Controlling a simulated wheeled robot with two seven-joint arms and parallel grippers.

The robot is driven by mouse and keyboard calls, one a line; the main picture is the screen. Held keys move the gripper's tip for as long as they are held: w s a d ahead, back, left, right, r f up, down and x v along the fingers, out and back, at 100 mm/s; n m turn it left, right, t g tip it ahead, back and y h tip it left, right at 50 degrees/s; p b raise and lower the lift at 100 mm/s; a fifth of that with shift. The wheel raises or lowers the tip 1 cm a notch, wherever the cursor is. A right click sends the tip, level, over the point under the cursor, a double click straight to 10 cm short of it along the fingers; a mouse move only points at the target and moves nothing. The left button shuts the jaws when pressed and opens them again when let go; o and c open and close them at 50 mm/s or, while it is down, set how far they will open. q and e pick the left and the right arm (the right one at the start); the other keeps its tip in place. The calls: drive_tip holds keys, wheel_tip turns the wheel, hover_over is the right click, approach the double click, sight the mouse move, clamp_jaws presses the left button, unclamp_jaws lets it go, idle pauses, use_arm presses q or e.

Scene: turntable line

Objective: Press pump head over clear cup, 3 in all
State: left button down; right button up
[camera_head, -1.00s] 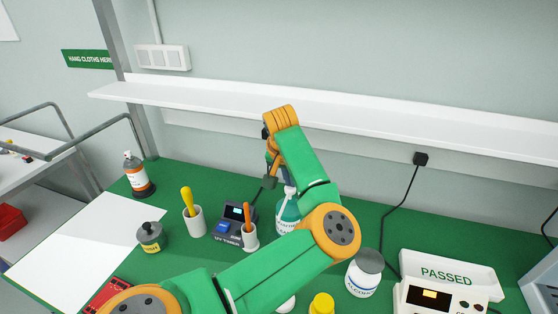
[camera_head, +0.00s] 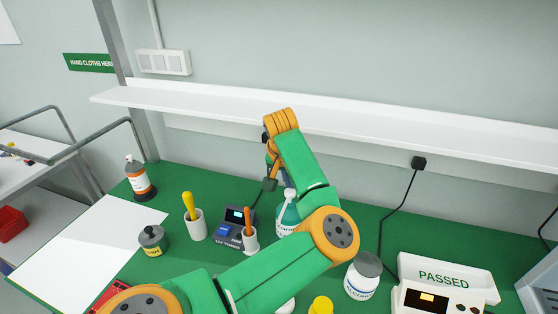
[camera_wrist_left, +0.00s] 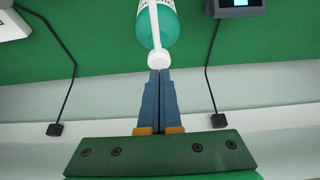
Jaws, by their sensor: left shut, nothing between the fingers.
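A teal pump bottle (camera_head: 288,218) with a white pump head (camera_head: 289,193) stands on the green bench, partly behind my left arm. In the left wrist view the bottle (camera_wrist_left: 160,25) shows at the top, with the end of its white pump head (camera_wrist_left: 158,59) right at my fingertips; I cannot tell whether they touch. My left gripper (camera_head: 270,184) is beside the pump head, and its blue fingers (camera_wrist_left: 159,73) are closed together with nothing between them. I do not see the clear cup; my left arm hides part of the bench. My right gripper is not in view.
A UV timer (camera_head: 234,228), a white holder (camera_head: 250,242) and another holder (camera_head: 197,227) stand left of the bottle. A white jar (camera_head: 362,278) and a PASSED tray (camera_head: 446,276) are at the right. A white shelf (camera_head: 380,140) runs along the wall behind.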

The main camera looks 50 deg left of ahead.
use_arm(q)
drive_tip(key=shift+f+b, duration=0.45)
drive_tip(key=shift+f, duration=0.65)
wheel_tip(320, 180, up, 3)
drive_tip(key=p, duration=0.3)
drive_tip(key=shift+f, duration=0.1)
